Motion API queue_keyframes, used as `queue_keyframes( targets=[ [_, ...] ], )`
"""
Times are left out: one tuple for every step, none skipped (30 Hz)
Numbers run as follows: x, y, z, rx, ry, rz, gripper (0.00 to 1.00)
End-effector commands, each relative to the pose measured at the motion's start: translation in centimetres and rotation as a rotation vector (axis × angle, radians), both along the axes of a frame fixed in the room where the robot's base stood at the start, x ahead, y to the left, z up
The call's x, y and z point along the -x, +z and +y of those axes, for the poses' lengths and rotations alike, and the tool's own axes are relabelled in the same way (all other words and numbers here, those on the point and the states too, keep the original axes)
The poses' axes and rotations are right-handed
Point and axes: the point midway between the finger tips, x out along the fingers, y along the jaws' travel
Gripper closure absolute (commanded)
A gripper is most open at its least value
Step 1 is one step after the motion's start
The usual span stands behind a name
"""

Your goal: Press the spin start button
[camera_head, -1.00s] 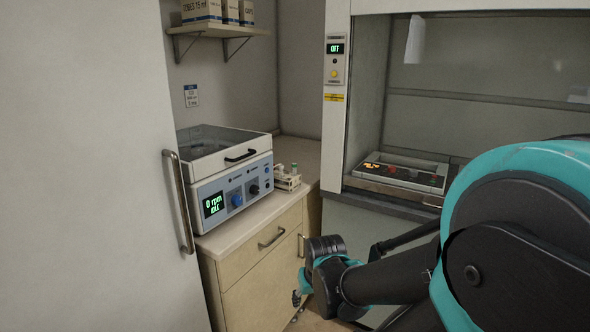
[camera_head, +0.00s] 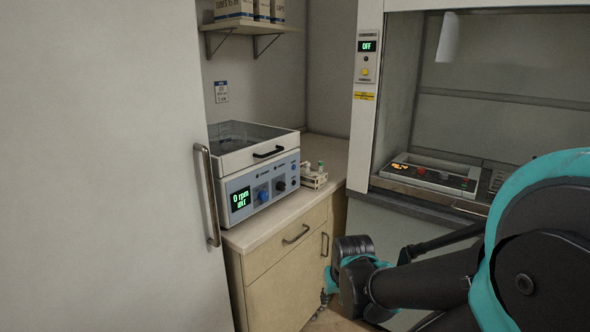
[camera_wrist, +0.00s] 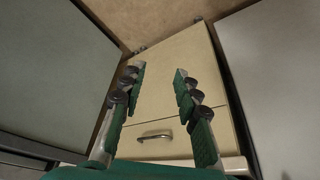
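The centrifuge (camera_head: 246,160) is a white and blue-grey box with a dark clear lid and a black lid handle. It stands on the counter at the left of the head view. Its front panel has a green-lit display (camera_head: 241,199) reading 0 rpm, a blue round control (camera_head: 262,193) and a black knob (camera_head: 281,186). Labels are too small to read, so I cannot tell which is the spin start button. My gripper (camera_wrist: 159,72) is open and empty in the wrist view, pointing toward the cabinet front. In the head view it hangs low, below and right of the centrifuge, apart from it.
The counter (camera_head: 262,232) tops a beige cabinet (camera_head: 285,280) with bar handles. A small tube rack (camera_head: 314,177) stands right of the centrifuge. A large pale door (camera_head: 120,170) with a handle fills the left. A fume hood (camera_head: 400,190) stands at right, its panel reading OFF.

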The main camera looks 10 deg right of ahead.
Motion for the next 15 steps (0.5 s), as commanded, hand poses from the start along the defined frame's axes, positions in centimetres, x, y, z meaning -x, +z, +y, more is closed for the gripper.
queue_keyframes(
  targets=[
    [0.0,0.0,0.0,0.0,0.0,0.0,0.78],
    [0.0,0.0,0.0,0.0,0.0,0.0,0.82],
    [0.0,0.0,0.0,0.0,0.0,0.0,0.86],
    [0.0,0.0,0.0,0.0,0.0,0.0,0.9],
    [0.0,0.0,0.0,0.0,0.0,0.0,0.94],
    [0.0,0.0,0.0,0.0,0.0,0.0,0.99],
    [-0.01,0.0,0.0,0.0,0.0,0.0,1.0],
    [-0.01,0.0,0.0,0.0,0.0,0.0,1.0],
    [-0.01,0.0,0.0,0.0,0.0,0.0,1.0],
    [-0.01,0.0,0.0,0.0,0.0,0.0,1.0],
    [0.0,0.0,0.0,0.0,0.0,0.0,1.0],
    [0.0,0.0,0.0,0.0,0.0,0.0,1.0],
    [0.0,0.0,0.0,0.0,0.0,0.0,1.0],
    [0.0,0.0,0.0,0.0,0.0,0.0,1.0],
    [0.0,0.0,0.0,0.0,0.0,0.0,1.0]
  ],
)
